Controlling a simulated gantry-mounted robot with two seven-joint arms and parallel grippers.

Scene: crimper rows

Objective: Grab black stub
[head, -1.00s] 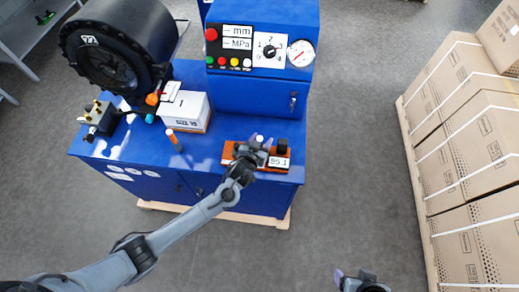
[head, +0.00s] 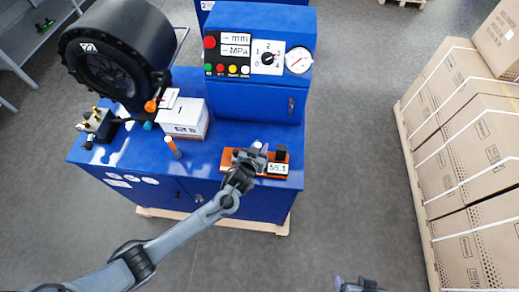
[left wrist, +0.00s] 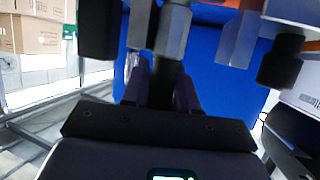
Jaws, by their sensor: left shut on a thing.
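My left gripper (head: 257,152) is over the orange rack (head: 228,164) at the front right of the blue bench. In the left wrist view its fingers (left wrist: 162,85) are shut on a black stub (left wrist: 165,72), which sits below a grey hex part (left wrist: 173,30). Another black piece (head: 281,152) stands at the rack's right end, apart from the gripper; a dark block also shows at the upper left of the wrist view (left wrist: 98,28). Another black stub (left wrist: 280,60) hangs at the right there. My right gripper (head: 357,285) is cut off at the bottom edge.
The blue bench (head: 135,165) carries a white box (head: 186,128), an orange-tipped marker (head: 173,146), a brass-fitted block (head: 97,124) and a large black crimper head (head: 115,55). A control panel (head: 255,100) rises behind the rack. Cartons (head: 470,150) stand right; floor between is clear.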

